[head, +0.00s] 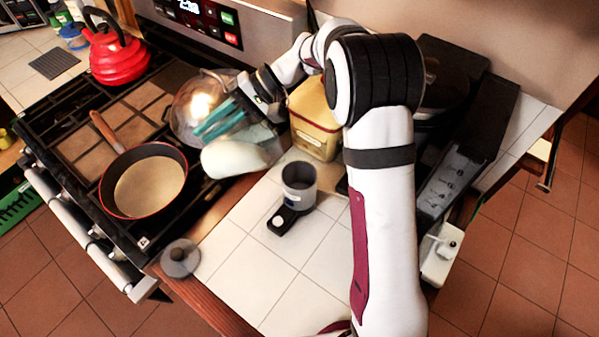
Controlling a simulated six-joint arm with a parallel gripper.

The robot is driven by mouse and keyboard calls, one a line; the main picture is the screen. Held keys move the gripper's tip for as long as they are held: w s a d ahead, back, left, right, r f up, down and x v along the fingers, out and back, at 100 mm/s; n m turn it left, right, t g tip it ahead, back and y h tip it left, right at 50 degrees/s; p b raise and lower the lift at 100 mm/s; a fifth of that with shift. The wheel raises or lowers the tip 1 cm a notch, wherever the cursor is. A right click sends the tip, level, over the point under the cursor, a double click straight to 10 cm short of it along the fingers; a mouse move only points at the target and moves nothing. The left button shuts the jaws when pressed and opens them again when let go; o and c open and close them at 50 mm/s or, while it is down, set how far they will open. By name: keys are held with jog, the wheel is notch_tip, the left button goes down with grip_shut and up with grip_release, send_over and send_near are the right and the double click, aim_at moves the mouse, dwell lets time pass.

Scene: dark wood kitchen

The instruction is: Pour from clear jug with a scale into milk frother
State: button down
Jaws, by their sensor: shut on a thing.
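The clear jug (232,158) shows as a pale, whitish, tilted body near the stove's right edge. Its scale cannot be made out. My gripper (203,131), with teal fingers, is shut on the jug at its upper side; the exact grip is hard to see. The milk frother (298,187) is a grey, open-topped cylinder on a black base, upright on the white tiled counter. It stands to the lower right of the jug, apart from it. No stream shows between them.
A glass dome-shaped vessel (190,98) stands behind the fingers. A cream-yellow canister (312,128) is behind the frother. A frying pan (150,186) and red kettle (118,58) are on the stove. A round lid (181,258) lies by the counter edge. The front tiles are clear.

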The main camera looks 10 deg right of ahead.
aim_at(202, 150)
jog(key=shift+s+d+r+n+y+b, duration=0.15)
jog(key=shift+d+r+y+b, duration=0.05)
jog(key=shift+d+r+y, duration=0.45)
jog(key=shift+s+d+r+n+y+b, duration=0.1)
jog(key=shift+d+r+n+y+b, duration=0.1)
jog(key=shift+d+r+y, duration=0.4)
dwell(2.1)
jog(key=a+f+h, duration=0.1)
jog(key=f, duration=0.1)
jog(key=a+f+m+h, duration=0.1)
jog(key=a+f+h, duration=0.1)
jog(key=w+a+f+h, duration=0.1)
jog(key=f+h, duration=0.1)
jog(key=shift+a+f+m+h, duration=0.25)
jog(key=shift+f, duration=0.25)
jog(key=shift+w+a+f+g+h, duration=0.1)
jog(key=shift+a+f+g+h, duration=0.05)
jog(key=shift+a+f+h, duration=0.3)
jog(key=shift+w+a+f+g+h, duration=0.15)
jog(key=shift+a+f+h, duration=0.1)
jog(key=shift+f+h, duration=0.3)
jog(key=a+f+m+g+h, duration=0.1)
jog(key=a+f+h, duration=0.2)
jog(key=f+h, duration=0.2)
jog(key=shift+w+a+f+m+h+p, duration=0.35)
jog(key=shift+w+f+m+h+p, duration=0.05)
jog(key=shift+w+f+p, duration=0.05)
